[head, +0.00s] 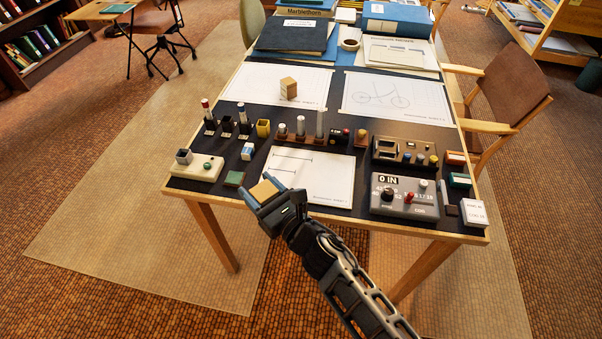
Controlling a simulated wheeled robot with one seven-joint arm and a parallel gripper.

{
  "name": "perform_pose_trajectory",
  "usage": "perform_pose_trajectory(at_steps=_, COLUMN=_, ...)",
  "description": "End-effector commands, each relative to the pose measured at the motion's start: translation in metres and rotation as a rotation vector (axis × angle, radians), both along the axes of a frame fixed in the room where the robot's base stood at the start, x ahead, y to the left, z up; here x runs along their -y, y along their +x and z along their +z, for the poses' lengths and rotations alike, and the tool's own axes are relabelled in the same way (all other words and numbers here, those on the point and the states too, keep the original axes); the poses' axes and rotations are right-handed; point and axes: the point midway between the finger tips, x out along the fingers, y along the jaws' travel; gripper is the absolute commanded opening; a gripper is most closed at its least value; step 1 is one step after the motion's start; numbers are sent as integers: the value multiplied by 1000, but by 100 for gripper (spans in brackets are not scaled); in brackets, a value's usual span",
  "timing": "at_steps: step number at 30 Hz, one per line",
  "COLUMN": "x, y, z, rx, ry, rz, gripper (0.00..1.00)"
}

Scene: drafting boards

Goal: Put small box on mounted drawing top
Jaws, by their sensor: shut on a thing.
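My gripper (262,195) is at the table's front edge, to the left of the front drawing sheet's lower corner. It is shut on a small tan box (264,189), whose top shows between the fingers. Another tan box (288,88) stands on the back left drawing sheet (253,85). A sheet with a bicycle drawing (425,103) lies at the back right. A drawing sheet with dimension lines (325,182) lies at the front. I cannot tell which of these is the mounted drawing. The lower part of the held box is hidden by my gripper.
A row of small pegs and blocks (300,127) crosses the table's middle. A grey control box (407,211) and a white card block (473,212) stand front right. A cream switch box (198,172) is at the left. Books (397,20) fill the back. A chair (513,82) stands right.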

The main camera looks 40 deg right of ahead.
Motion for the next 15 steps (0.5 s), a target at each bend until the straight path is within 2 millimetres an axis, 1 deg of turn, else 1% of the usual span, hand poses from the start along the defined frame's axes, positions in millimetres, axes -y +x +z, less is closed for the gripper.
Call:
perform_pose_trajectory(at_steps=1, x=4, y=1, z=-7, rx=1, ry=0, rz=-7, gripper=26)
perform_pose_trajectory(at_steps=2, x=8, y=1, z=-9, rx=2, ry=-1, rz=-14, gripper=26)
perform_pose_trajectory(at_steps=3, x=16, y=1, z=-15, rx=3, ry=-2, rz=-29, gripper=26)
perform_pose_trajectory(at_steps=5, x=32, y=3, z=-19, rx=5, ry=-3, rz=-62, gripper=26)
perform_pose_trajectory(at_steps=8, x=70, y=5, z=-21, rx=7, ry=-3, rz=-140, gripper=26)
perform_pose_trajectory(at_steps=9, x=88, y=6, z=-25, rx=7, ry=-3, rz=-177, gripper=26)
perform_pose_trajectory(at_steps=12, x=129, y=8, z=-17, rx=9, ry=-4, rz=-268, gripper=26)
perform_pose_trajectory(at_steps=15, x=152, y=8, z=-9, rx=5, ry=-3, rz=-322, gripper=26)
